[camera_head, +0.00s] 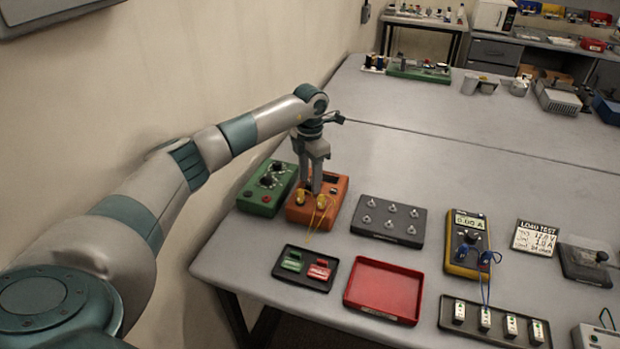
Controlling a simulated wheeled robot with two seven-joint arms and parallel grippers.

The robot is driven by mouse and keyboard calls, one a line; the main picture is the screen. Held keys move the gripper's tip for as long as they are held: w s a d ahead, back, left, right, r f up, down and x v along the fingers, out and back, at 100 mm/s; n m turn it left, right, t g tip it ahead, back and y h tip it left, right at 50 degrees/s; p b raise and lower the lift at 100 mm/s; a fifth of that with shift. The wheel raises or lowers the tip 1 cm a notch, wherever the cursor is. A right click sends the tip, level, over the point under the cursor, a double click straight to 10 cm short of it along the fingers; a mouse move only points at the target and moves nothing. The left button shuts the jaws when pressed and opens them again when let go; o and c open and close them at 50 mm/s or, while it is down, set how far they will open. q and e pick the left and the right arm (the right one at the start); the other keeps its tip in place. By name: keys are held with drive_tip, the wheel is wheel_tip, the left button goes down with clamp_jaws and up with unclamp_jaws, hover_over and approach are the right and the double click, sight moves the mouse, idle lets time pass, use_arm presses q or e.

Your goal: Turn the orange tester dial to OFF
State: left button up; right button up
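The orange tester (301,214) lies near the left end of the grey table, just right of a green tester (257,198). Two yellow plugs with a yellow lead sit on its front part, and a small dark display shows at its back right. My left gripper (311,190) points down over the middle of the orange tester, with its fingertips at the tester's face. The dial is hidden behind the fingers, and I cannot tell whether they touch or grasp it. The dial's setting cannot be read. My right gripper is out of view.
In front lie a black tray (306,279) with green and red pieces and an empty red tray (354,288). To the right are a black terminal board (388,232), a yellow multimeter (450,256) and a load test card (535,238). The table behind is mostly clear.

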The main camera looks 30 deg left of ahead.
sight(310, 182)
use_arm(q)
drive_tip(key=shift+r, duration=0.35)
wheel_tip(310, 182, up, 17)
drive_tip(key=b, duration=0.5)
drive_tip(key=shift+f+b, duration=0.15)
drive_tip(key=shift+b, duration=0.2)
